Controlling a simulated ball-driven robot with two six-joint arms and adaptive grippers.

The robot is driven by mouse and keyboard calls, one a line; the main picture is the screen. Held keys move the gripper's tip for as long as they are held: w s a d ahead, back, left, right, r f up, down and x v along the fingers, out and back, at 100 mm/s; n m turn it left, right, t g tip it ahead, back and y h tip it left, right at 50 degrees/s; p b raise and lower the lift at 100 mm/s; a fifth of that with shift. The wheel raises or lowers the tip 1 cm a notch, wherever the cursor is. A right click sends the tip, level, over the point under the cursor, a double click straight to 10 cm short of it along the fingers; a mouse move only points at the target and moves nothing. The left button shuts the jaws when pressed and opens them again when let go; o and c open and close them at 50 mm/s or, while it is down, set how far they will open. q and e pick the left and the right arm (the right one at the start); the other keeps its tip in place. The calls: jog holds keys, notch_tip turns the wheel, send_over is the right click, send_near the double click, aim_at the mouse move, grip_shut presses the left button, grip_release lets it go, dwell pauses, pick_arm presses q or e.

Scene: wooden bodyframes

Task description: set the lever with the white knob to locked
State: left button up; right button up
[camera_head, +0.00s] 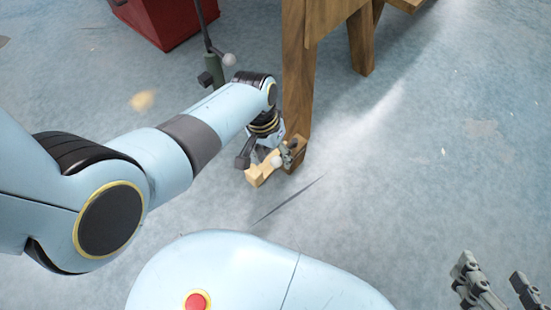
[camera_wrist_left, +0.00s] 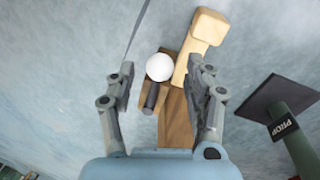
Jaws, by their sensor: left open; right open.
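The white knob (camera_wrist_left: 160,67) sits at the end of a short dark lever (camera_wrist_left: 151,97) by a wooden post (camera_wrist_left: 177,128). My left gripper (camera_wrist_left: 165,76) is open, with the knob showing between its spread fingers; I cannot tell whether either finger touches it. A pale wooden block (camera_wrist_left: 207,27) lies beside the knob, near the right finger. In the head view the knob (camera_head: 277,161) shows small beside the pale block (camera_head: 256,175), partly crowded by my left gripper (camera_head: 283,152). My right gripper (camera_head: 495,288) is open and empty at the lower right. No lock marking is readable.
The wooden frame (camera_head: 299,75) rises behind the left gripper. A dark green prop post (camera_head: 214,70) with another white ball (camera_head: 229,60) stands to its left; its PROP label (camera_wrist_left: 284,126) shows in the wrist view. A red box (camera_head: 170,25) stands farther back. The floor at right is clear.

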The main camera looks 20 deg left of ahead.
pick_arm(q)
jog(key=shift+d+f+b, duration=0.15)
jog(key=shift+f+b, duration=0.2)
jog(key=shift+f, duration=0.35)
grip_shut()
